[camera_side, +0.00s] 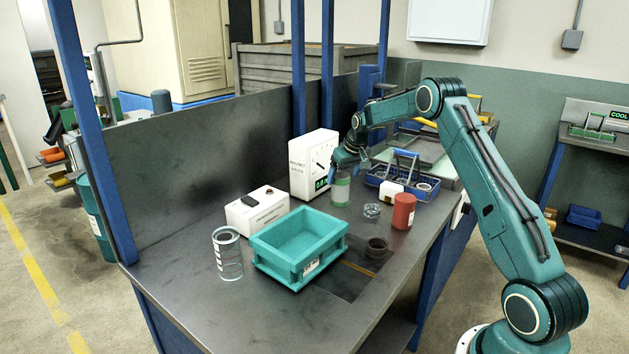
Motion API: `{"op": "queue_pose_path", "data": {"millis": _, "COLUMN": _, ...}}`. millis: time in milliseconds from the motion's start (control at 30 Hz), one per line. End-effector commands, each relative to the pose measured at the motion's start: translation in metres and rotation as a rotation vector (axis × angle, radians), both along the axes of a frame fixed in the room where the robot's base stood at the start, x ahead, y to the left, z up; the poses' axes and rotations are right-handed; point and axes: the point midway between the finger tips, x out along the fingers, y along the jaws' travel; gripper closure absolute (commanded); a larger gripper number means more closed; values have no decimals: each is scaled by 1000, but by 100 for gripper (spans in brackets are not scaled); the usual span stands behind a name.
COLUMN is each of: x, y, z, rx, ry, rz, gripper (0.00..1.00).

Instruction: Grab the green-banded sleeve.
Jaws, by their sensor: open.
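The green-banded sleeve (340,190) stands upright on the dark bench, a clear cylinder with a green band, to the right of the white dial gauge box. My gripper (345,168) is over the top of the sleeve, pointing down, with its jaws open. The jaws overlap the sleeve's upper end in this view. I cannot tell whether they touch it or stand around it. The sleeve's top rim is partly hidden by the gripper.
The white dial box (311,165) stands close on the left. A blue basket (402,186) with a raised handle is close on the right. A red cylinder (403,211), a clear ring (372,211), a dark ring (377,247), a teal bin (299,247) and a clear cylinder (228,254) stand nearer the front.

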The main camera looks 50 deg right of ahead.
Motion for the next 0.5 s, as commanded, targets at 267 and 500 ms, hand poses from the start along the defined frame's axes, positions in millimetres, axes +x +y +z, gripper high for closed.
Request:
{"op": "queue_pose_path", "data": {"millis": 267, "x": 12, "y": -3, "z": -28, "rx": 1, "ry": 2, "rz": -1, "gripper": 21}}
{"op": "queue_pose_path", "data": {"millis": 500, "x": 16, "y": -5, "z": -38, "rx": 0, "ry": 0, "rz": -1, "gripper": 21}}
